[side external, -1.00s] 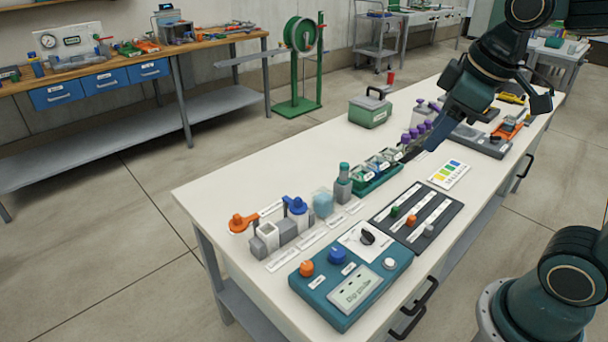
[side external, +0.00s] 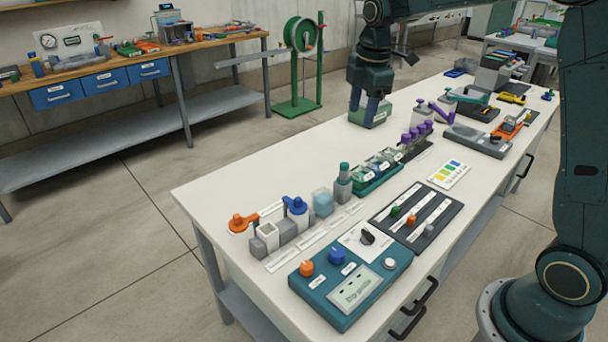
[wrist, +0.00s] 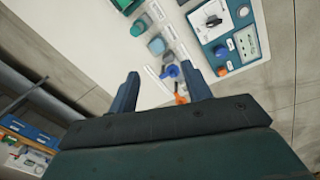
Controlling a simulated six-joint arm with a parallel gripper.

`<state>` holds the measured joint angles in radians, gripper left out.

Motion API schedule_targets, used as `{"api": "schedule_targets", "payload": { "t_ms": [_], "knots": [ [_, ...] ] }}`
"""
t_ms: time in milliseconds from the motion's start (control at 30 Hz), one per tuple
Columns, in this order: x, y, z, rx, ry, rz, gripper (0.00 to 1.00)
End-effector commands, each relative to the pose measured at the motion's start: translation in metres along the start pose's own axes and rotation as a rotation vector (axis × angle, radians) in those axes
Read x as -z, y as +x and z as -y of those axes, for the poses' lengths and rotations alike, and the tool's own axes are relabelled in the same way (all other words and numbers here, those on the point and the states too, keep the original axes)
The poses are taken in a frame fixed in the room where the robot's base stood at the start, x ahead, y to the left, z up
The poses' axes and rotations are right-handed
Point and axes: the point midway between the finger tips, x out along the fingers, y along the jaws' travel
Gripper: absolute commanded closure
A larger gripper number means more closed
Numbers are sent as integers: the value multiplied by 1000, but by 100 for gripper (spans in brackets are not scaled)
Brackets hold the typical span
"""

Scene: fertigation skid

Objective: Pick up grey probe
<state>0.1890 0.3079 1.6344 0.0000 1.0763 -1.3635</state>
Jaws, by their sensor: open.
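I cannot tell for sure which thing is the grey probe. A small grey piece (side external: 428,230) stands on a dark panel (side external: 386,217), beside similar green (side external: 395,211) and orange (side external: 411,220) pieces. My gripper (side external: 364,112) is pointing down at the bench's far edge, in front of or over the green box (side external: 381,117); the exact gap is unclear. In the wrist view my gripper (wrist: 162,90) has its two blue fingers apart with nothing held between them.
The teal control panel (side external: 351,286) is at the bench's near end. Blue (side external: 297,205) and orange (side external: 240,222) handled parts stand behind it. A rack of purple-capped items (side external: 414,142) is mid-bench. The white bench top (side external: 290,168) is clear along its left side.

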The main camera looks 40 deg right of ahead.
Motion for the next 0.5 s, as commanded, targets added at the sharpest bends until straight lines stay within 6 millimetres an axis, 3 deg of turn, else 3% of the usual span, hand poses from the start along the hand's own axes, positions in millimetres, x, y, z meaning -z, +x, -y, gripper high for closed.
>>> {"api": "schedule_targets", "payload": {
  "t_ms": [200,500],
  "knots": [
    [-8,46,-39,61,-183,9,51],
    [-19,92,-68,117,-366,3,51]
  ]
}}
